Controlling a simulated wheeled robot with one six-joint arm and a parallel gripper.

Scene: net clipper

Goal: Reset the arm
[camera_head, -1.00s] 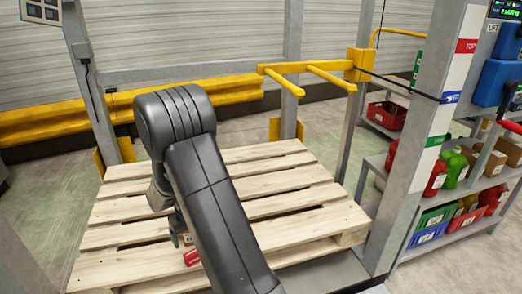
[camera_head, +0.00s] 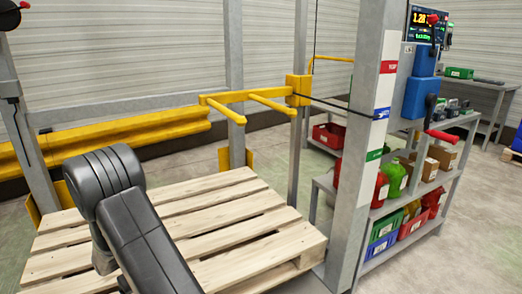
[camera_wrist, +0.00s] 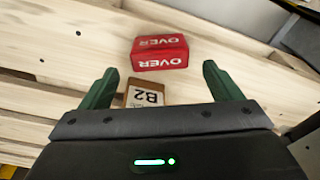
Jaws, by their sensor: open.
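My arm (camera_head: 140,225) reaches over the wooden pallet (camera_head: 240,235) in the head view, folded at a dark ribbed joint; the gripper itself is hidden there. In the wrist view my gripper (camera_wrist: 158,82) shows two green fingers spread wide apart with nothing held between them. A red block marked OVER (camera_wrist: 160,53) lies on the pallet boards just beyond the fingertips. A brown tag or box marked B2 (camera_wrist: 148,94) lies nearer, between the fingers and partly hidden by the gripper body. I cannot tell how high the gripper is above it.
A yellow two-pronged fork (camera_head: 245,105) juts over the pallet's far side. A grey post (camera_head: 365,150) with coloured labels stands right of it. Shelves with bins and bottles (camera_head: 400,185) are at the right. A yellow guard rail (camera_head: 110,135) runs behind.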

